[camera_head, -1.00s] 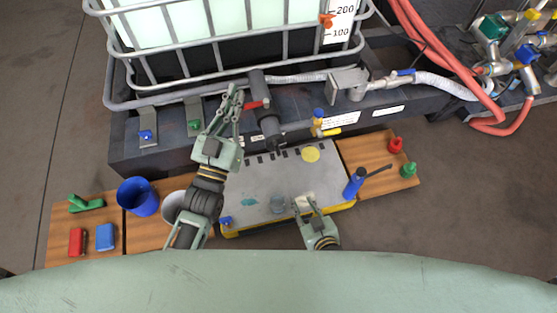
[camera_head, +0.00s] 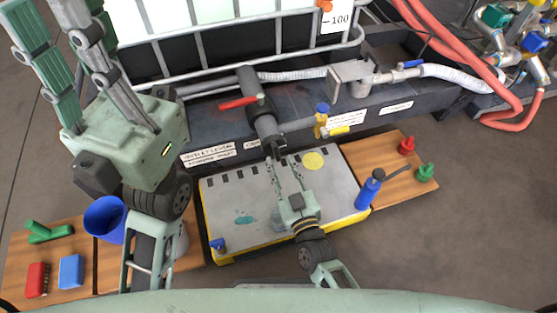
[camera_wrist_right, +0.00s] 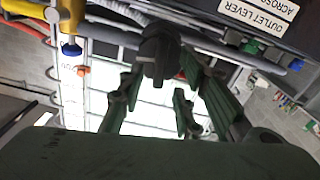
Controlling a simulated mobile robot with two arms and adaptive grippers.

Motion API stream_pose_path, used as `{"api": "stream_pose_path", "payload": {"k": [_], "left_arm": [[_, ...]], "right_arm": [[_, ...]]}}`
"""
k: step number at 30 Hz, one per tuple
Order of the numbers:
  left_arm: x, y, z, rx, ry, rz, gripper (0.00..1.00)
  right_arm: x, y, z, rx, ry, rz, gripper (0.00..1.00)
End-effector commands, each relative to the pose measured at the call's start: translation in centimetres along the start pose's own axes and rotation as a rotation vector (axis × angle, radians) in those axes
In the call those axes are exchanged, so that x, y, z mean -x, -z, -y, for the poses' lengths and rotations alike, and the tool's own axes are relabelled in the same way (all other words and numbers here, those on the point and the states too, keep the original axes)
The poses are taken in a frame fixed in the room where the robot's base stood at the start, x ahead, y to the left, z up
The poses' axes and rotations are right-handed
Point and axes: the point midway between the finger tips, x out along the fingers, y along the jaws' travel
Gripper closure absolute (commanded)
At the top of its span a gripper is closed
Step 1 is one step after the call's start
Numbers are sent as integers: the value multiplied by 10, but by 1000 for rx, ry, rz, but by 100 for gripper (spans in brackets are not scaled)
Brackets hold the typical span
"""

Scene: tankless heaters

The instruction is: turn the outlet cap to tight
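The outlet cap (camera_head: 275,146) is a dark piece at the lower end of the black outlet pipe (camera_head: 262,122), which carries a red lever (camera_head: 240,102) lying crosswise. My right gripper (camera_head: 283,165) is open just below the cap, fingers pointing up at it. In the right wrist view the cap (camera_wrist_right: 160,55) appears between the spread fingers of my right gripper (camera_wrist_right: 165,75); I cannot tell whether they touch it. My left gripper (camera_head: 45,12) is large and near the head camera at upper left, its fingers apart and empty, far from the cap.
A grey tray (camera_head: 225,200) with a yellow edge lies under the outlet. A blue bottle (camera_head: 369,190) stands at its right. A blue cup (camera_head: 105,218) stands at left.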

Motion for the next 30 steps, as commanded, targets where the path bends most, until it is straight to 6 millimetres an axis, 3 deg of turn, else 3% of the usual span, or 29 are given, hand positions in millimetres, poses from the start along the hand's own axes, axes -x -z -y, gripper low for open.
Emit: {"api": "stream_pose_path", "payload": {"k": [7,18,28,30], "left_arm": [[-5,2,-2,-6,-17,-42,100],[-8,3,-2,-7,-20,-49,100],[-8,3,-2,-7,-21,-49,100],[-8,3,-2,-7,-21,-49,100]], "right_arm": [[-33,-2,0,-1,-1,0,69],[-38,-1,0,0,1,3,70],[-38,-1,0,0,0,3,98],[-38,-1,0,0,0,3,100]]}}
